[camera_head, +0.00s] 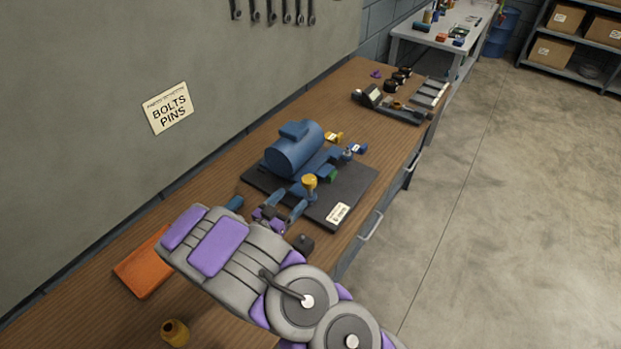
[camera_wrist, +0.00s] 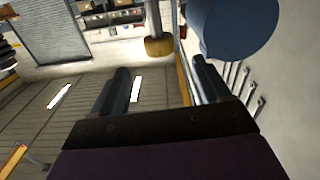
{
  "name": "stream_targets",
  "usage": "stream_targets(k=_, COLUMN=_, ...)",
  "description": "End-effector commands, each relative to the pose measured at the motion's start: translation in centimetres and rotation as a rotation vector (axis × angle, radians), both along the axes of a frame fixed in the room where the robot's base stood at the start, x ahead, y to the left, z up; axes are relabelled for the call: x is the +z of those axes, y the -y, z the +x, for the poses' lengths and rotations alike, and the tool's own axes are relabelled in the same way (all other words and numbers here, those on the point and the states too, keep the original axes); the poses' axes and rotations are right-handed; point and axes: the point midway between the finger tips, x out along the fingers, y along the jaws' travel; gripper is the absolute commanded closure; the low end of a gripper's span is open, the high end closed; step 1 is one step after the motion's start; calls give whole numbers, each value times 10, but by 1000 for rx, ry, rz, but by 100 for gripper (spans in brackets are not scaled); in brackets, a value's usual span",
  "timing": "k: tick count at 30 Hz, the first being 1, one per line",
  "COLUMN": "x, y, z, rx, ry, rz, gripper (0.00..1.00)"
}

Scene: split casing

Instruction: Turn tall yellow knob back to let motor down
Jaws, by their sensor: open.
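The blue motor (camera_head: 292,152) sits on a dark base plate (camera_head: 262,182) on the bench; its round blue body also shows at the upper right of the wrist view (camera_wrist: 238,25). The tall yellow knob (camera_head: 310,181) stands at the near side of the plate, in front of the motor. In the wrist view the yellow knob (camera_wrist: 158,46) appears just beyond the fingertips, between them. My gripper (camera_head: 287,204) is open and empty, close to the knob's near side; its two dark fingers show apart in the wrist view (camera_wrist: 160,66).
A smaller yellow part (camera_head: 333,137), a blue part (camera_head: 358,149) and a green part (camera_head: 333,175) are close around the motor. A small dark block (camera_head: 303,243), an orange tray (camera_head: 141,264) and a yellow bottle (camera_head: 175,331) are nearer.

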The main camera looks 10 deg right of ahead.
Motion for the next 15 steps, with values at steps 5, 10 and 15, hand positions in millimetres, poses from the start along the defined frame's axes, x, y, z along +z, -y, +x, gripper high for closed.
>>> stream_targets(k=5, x=0, y=16, z=14, rx=-2, ry=2, rz=1, gripper=24)
stream_targets(k=10, x=0, y=34, z=30, rx=-2, ry=4, rz=0, gripper=24)
stream_targets(k=15, x=-1, y=51, z=47, rx=-1, ry=2, rz=2, gripper=24)
